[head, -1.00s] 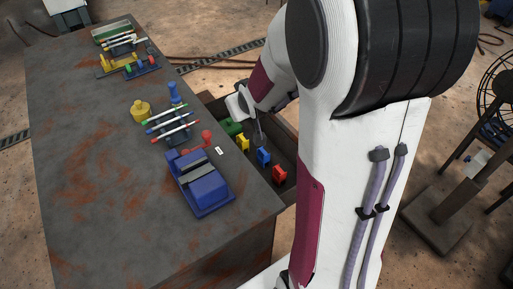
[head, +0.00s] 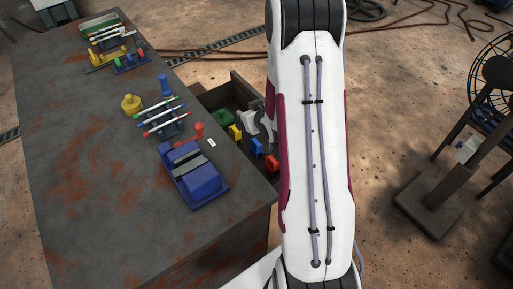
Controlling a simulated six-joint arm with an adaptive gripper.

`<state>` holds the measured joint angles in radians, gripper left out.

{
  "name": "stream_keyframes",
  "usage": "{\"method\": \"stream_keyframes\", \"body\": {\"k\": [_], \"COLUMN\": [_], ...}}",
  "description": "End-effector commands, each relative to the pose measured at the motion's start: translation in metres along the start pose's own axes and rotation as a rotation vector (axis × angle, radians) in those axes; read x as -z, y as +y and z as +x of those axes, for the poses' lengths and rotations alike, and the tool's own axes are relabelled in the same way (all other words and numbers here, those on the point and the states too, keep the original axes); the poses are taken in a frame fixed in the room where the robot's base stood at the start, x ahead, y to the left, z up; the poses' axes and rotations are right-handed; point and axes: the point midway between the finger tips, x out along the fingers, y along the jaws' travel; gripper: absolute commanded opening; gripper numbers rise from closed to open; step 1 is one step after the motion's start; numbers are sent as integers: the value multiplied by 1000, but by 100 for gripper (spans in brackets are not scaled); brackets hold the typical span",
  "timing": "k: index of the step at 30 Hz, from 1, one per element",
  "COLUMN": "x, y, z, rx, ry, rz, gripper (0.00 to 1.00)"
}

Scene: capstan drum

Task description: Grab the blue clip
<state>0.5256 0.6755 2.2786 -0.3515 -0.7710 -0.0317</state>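The blue clip (head: 256,147) sits in the open drawer (head: 213,95) at the bench's right side, between a yellow clip (head: 235,132) and a red clip (head: 272,163). A green clip (head: 223,117) lies farther back in the same row. My gripper (head: 262,130) is over the drawer, just behind and above the blue clip in the picture. My own arm hides much of it, and its fingertips are too small and covered to read. I cannot tell whether it touches the blue clip.
The bench top (head: 90,150) carries a blue vise-like block (head: 195,178), a rack of pens (head: 163,120), a yellow knob-like piece (head: 131,104) and a red piece (head: 198,131) near the drawer edge. A stand (head: 440,195) and a fan (head: 495,90) are on the right.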

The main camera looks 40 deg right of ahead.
Motion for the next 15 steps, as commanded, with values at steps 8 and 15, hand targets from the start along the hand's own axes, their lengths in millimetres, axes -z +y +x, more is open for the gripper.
{"method": "stream_keyframes", "body": {"k": [8,15], "x": [-41,-70], "y": [12,18], "z": [25,38], "rx": [10,16], "ry": [51,99], "rz": [42,78], "gripper": [24,24]}}
